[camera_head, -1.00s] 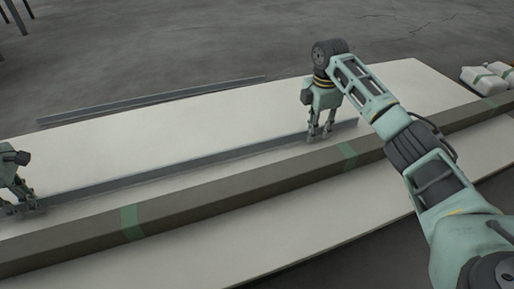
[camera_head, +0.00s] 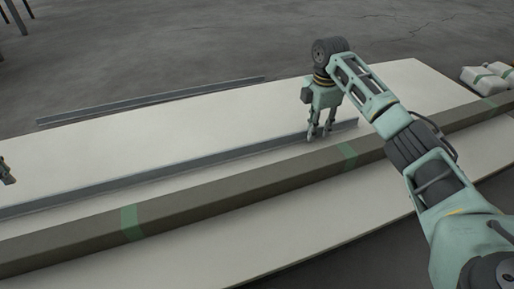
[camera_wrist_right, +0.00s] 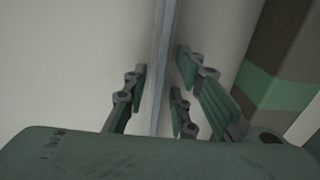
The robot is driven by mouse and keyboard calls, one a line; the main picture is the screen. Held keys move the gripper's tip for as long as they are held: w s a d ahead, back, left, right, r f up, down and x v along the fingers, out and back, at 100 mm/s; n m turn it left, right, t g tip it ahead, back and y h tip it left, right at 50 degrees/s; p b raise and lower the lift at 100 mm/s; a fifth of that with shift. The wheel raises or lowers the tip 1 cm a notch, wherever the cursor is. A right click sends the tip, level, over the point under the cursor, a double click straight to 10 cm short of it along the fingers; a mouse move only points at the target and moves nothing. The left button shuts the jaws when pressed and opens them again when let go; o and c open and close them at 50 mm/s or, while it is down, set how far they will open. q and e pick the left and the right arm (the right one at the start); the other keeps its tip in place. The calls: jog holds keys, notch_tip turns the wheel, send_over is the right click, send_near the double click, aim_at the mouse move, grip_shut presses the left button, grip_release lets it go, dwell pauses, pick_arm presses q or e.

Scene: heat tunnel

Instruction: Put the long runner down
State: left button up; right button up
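The long runner, a thin grey metal rail (camera_head: 200,165), lies along the pale board beside the dark beam, from the left picture edge to just past my right gripper. My right gripper (camera_head: 321,138) points down over the runner's right part. In the right wrist view its fingers (camera_wrist_right: 160,108) stand apart on either side of the runner (camera_wrist_right: 161,60), with gaps showing; it is open. Only a small part of my left gripper (camera_head: 7,174) shows at the left edge, apart from the visible runner; its finger opening is hidden.
The dark beam (camera_head: 245,187) with green bands runs along the near side of the runner. A second rail (camera_head: 150,101) lies along the far side of the pale board (camera_head: 230,110). White strapped packs (camera_head: 487,78) lie at the right. The board behind the runner is mostly clear.

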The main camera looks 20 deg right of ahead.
notch_tip(320, 180, up, 12)
jog(key=shift+f, duration=0.25)
dwell(0.5)
